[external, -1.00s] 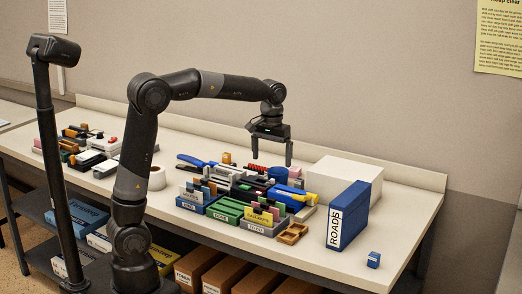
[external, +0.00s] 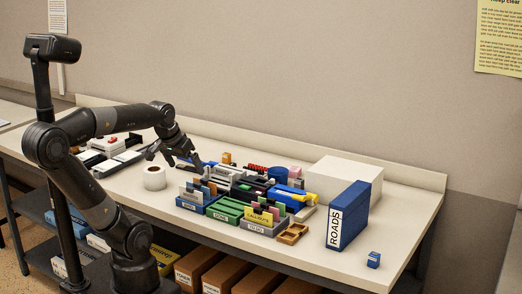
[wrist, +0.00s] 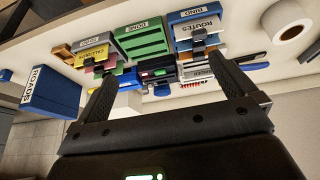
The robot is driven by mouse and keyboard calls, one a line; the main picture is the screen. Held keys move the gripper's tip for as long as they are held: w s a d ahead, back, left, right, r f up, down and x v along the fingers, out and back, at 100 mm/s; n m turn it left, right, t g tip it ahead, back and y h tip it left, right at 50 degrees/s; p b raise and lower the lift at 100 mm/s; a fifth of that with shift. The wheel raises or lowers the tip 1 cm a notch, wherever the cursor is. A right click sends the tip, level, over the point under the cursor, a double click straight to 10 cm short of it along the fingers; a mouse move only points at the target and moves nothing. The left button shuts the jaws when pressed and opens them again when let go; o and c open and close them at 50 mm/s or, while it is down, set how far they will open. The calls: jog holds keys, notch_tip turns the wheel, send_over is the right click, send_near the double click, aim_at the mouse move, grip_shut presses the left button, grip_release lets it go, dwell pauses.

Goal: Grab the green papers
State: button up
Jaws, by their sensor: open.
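The green papers (external: 283,209) appear as a small upright green sheet behind a yellow card in the grey sorter at the front of the table. In the wrist view, a green edge beside the yellow card is too small to identify for sure. A green tray (external: 228,209) stands just left of the grey sorter (external: 262,228); it also shows in the wrist view (wrist: 142,38). My gripper (external: 174,157) is open and empty, above the table and left of the sorters. In the wrist view its fingers (wrist: 165,70) are spread wide.
A blue sorter (external: 190,206) with cards stands left of the green tray. A tape roll (external: 154,178) lies further left. A blue ROADS binder (external: 347,215), a white box (external: 340,178) and a wooden tray (external: 292,234) are to the right. Stationery crowds the area behind the sorters.

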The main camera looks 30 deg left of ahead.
jog(key=shift+s+a+f+t, duration=0.15)
jog(key=shift+s+a+f, duration=0.2)
jog(key=shift+s, duration=0.2)
jog(key=shift+s+a+f+t, duration=0.2)
jog(key=shift+s+f, duration=0.15)
jog(key=shift+s, duration=0.15)
